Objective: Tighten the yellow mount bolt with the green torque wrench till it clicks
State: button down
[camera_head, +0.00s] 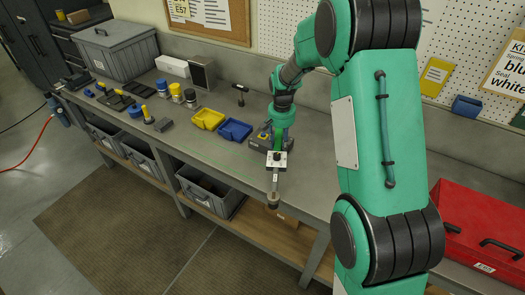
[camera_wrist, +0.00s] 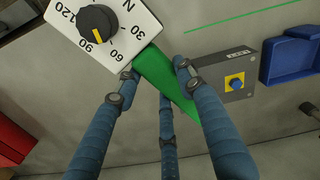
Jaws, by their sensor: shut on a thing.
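My gripper (camera_wrist: 155,80) has its three blue fingers closed around a green tapered bar, which looks like the handle of the green torque wrench (camera_wrist: 160,72). A white dial plate (camera_wrist: 105,32) with numbers and a black-and-yellow knob lies at the bar's upper end. In the head view my gripper (camera_head: 278,135) is low over the bench front, with the white dial (camera_head: 277,158) just below it. A grey labelled block (camera_wrist: 222,72) carries a yellow-and-blue piece (camera_wrist: 236,83), apparently the yellow mount bolt. It sits right of the fingers, apart from the dial.
A blue bin (camera_head: 235,130) and a yellow bin (camera_head: 207,119) stand left of my gripper. A dark hammer-like tool (camera_head: 240,92) is behind them. A red toolbox (camera_head: 480,225) is at the right. Bare bench top (camera_head: 205,150) lies at the front left.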

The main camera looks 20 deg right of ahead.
jog(key=w+d+r+m+p, duration=0.1)
jog(key=d+m, duration=0.4)
jog(key=d, duration=0.5)
jog(key=w+d+m+p, duration=0.4)
jog(key=d+m, duration=0.1)
jog(key=d, duration=0.5)
jog(key=w+d+r+m+p, duration=0.1)
jog(key=w+d+m+p, duration=0.2)
jog(key=d, duration=0.7)
jog(key=shift+r+m+h, duration=0.3)
jog(key=shift+m, duration=0.9)
jog(key=shift+s+f, duration=0.1)
jog(key=shift+f, duration=0.1)
jog(key=shift+f+b, duration=0.9)
jog(key=shift+f, duration=1.65)
jog(key=shift+f+b, duration=0.7)
jog(key=shift+b, duration=0.05)
jog(key=shift+s, duration=0.2)
